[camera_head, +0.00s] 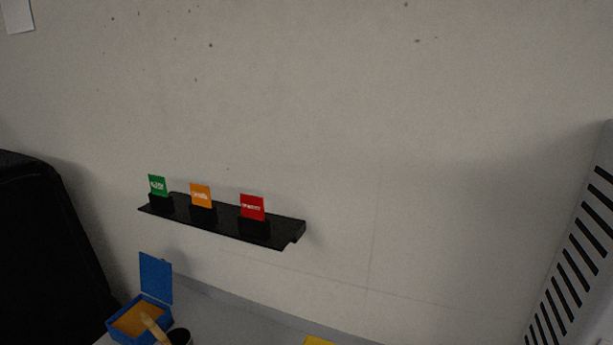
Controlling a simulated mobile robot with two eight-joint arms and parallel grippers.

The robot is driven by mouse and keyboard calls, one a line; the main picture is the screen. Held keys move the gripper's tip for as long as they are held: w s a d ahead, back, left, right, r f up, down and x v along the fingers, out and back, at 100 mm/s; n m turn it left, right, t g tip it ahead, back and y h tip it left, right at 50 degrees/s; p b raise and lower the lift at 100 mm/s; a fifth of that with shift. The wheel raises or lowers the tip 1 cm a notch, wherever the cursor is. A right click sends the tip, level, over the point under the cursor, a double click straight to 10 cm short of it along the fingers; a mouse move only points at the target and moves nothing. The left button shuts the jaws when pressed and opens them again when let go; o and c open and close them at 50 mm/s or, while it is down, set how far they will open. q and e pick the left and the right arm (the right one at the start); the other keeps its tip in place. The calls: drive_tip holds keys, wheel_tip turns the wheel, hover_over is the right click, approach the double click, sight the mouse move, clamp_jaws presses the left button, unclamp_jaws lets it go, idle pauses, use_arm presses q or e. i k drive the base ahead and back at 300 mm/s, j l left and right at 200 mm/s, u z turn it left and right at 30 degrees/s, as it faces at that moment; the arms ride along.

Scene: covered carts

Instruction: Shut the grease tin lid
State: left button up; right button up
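A blue tin (116,334) stands at the bottom left on a grey surface. Its blue lid (156,278) stands open, upright at the back right side of the tin. Orange-yellow contents (129,318) show inside. A tan stick-like thing (151,325) crosses the front right of the tin; whether it touches the tin I cannot tell. Neither of my grippers shows in this view.
A black shelf (222,224) on the wall holds green (158,185), orange (201,194) and red (252,207) cards. A dark round thing (180,337) sits right of the tin. A yellow thing (319,341) shows at the bottom edge. A black bulk (45,250) stands left, a slotted grey panel (580,250) right.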

sight(155, 273)
drive_tip(key=u, duration=1.25)
drive_tip(key=j, duration=0.8)
